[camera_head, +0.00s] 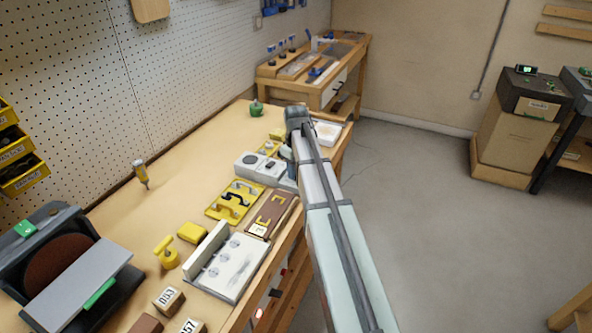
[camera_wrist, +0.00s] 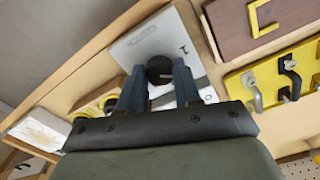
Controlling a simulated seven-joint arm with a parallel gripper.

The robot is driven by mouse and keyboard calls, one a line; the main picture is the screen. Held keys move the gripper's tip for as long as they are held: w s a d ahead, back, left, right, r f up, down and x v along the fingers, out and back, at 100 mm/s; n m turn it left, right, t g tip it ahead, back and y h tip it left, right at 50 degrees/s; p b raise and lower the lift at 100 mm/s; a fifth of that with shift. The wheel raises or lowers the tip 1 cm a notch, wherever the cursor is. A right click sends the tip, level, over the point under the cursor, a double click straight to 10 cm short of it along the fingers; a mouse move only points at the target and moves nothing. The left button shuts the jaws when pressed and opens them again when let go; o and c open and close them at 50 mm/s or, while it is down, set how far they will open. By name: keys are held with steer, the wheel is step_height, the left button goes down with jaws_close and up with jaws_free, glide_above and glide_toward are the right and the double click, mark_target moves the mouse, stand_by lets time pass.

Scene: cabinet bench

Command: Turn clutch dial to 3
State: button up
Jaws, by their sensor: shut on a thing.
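The dial (camera_wrist: 159,63) is a dark round knob on a pale plate (camera_wrist: 133,52) in the wrist view. Marks are printed on the plate around it, one of which looks like a 1 (camera_wrist: 184,49). My gripper (camera_wrist: 160,73) has one finger on each side of the knob and is shut on it. The fingers hide part of the knob and plate, and I cannot read which number the dial points to. In the head view, a pale grey panel (camera_head: 252,172) lies by my gripper (camera_head: 287,156), whose fingers are mostly hidden by my arm.
A yellow plate with hook-shaped handles (camera_head: 234,200) and a brown board with yellow brackets (camera_head: 270,214) lie close by. A white plate with round marks (camera_head: 238,268) is nearer. A green round object (camera_head: 256,108) stands at the bench's far end. Pegboard borders the left.

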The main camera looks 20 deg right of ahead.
steer(key=m, duration=0.5)
steer(key=shift+m, duration=0.3)
steer(key=m, duration=0.5)
steer(key=shift+m, duration=0.3)
steer(key=o, duration=1)
steer(key=shift+o, duration=0.2)
steer(key=shift+r, duration=0.1)
step_height(320, 180, up, 14)
steer(key=shift+f, duration=0.2)
